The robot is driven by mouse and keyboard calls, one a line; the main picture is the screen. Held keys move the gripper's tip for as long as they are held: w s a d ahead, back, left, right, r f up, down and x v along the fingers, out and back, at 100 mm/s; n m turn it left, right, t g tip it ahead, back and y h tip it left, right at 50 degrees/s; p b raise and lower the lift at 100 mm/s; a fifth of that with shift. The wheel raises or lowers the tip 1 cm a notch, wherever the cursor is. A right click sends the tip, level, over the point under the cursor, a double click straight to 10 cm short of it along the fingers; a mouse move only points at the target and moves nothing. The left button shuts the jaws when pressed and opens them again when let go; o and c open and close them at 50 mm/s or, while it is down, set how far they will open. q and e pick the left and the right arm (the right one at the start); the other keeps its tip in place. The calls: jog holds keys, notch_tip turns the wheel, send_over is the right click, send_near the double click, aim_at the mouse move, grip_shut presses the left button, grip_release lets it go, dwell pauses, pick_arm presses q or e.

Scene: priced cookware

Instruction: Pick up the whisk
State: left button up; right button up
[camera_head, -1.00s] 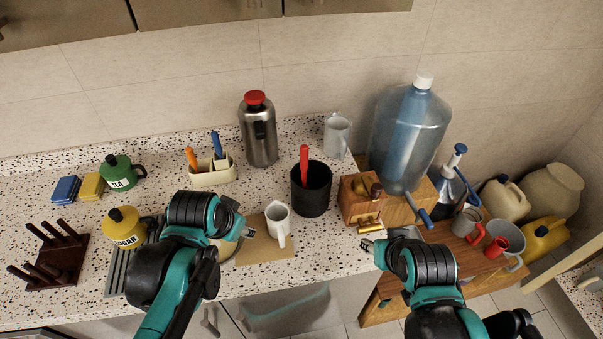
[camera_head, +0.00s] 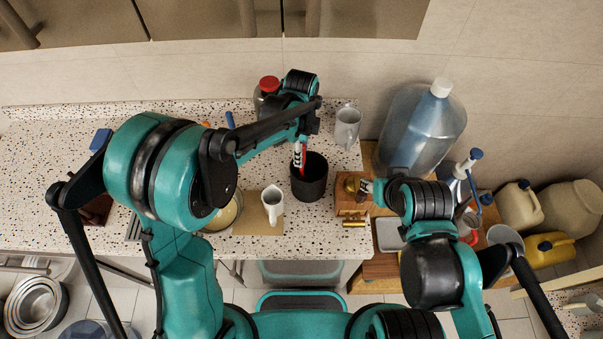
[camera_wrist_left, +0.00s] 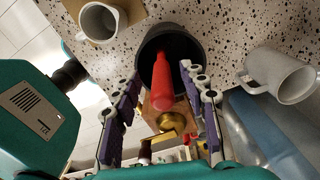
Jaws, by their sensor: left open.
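The whisk (camera_head: 300,150) stands upright in a black pot (camera_head: 311,182) on the counter; only its red handle shows and its lower end is hidden inside. The handle also shows in the left wrist view (camera_wrist_left: 162,82), where it points toward the camera. My left gripper (camera_head: 299,156) is above the pot at the handle. In the left wrist view the fingers of my left gripper (camera_wrist_left: 160,92) are apart, one on each side of the handle, with gaps. My right gripper (camera_head: 366,189) is at the right, by the wooden box; its fingers are too small to read.
A white mug (camera_head: 272,203) stands on a brown board (camera_head: 250,222) left of the pot. A grey pitcher (camera_head: 347,126) stands behind right. A wooden box (camera_head: 349,207) and a large water bottle (camera_head: 424,130) are to the right. A red-capped flask (camera_head: 268,85) is partly behind my left arm.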

aim_at(302, 170)
pick_arm(q)
notch_tip(302, 170, down, 5)
jog(key=shift+w+f, duration=0.1)
jog(key=shift+f, duration=0.1)
grip_shut()
